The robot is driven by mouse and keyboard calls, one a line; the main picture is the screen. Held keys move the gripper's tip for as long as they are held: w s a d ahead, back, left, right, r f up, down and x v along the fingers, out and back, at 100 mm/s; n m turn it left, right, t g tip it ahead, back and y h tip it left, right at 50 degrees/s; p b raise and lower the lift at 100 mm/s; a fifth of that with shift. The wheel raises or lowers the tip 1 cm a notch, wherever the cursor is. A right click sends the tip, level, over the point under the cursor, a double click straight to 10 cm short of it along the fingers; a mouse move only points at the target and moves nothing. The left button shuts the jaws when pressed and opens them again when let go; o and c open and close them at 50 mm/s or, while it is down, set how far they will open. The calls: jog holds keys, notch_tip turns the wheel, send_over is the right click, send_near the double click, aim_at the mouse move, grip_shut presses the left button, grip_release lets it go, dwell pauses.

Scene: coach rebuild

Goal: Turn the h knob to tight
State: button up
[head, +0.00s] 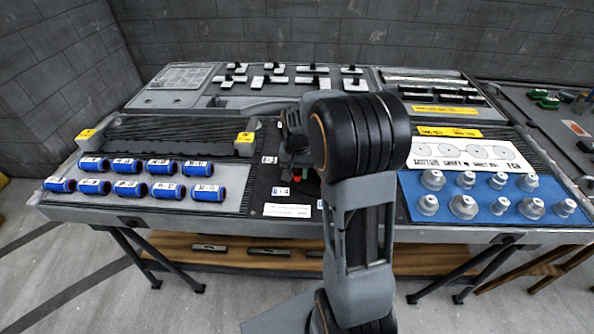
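I cannot single out the h knob in the head view, as the labels are too small to read. Small black and white handles (270,80) stand in rows on the grey panel at the back middle. Several grey-white knob-like pieces (463,206) stand on a blue mat (407,190) at the right. My gripper (291,148) is over the dark middle section of the bench, left of my arm's thick black joint. My arm partly hides it, and its fingers are not clear. A small red part (297,179) shows just below it.
Several blue cylinders with white labels (126,165) lie in rows at the left. Yellow-tagged blocks (90,139) flank a black ribbed strip. A white sheet with circles (465,154) lies at the right. Another dark table (535,115) with green items stands at the far right.

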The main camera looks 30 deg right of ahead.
aim_at(297, 172)
jog(key=o, duration=0.4)
jog(key=shift+o, duration=0.2)
notch_tip(297, 172, up, 14)
jog(key=shift+p, duration=0.45)
jog(key=shift+f, duration=0.1)
dwell(0.3)
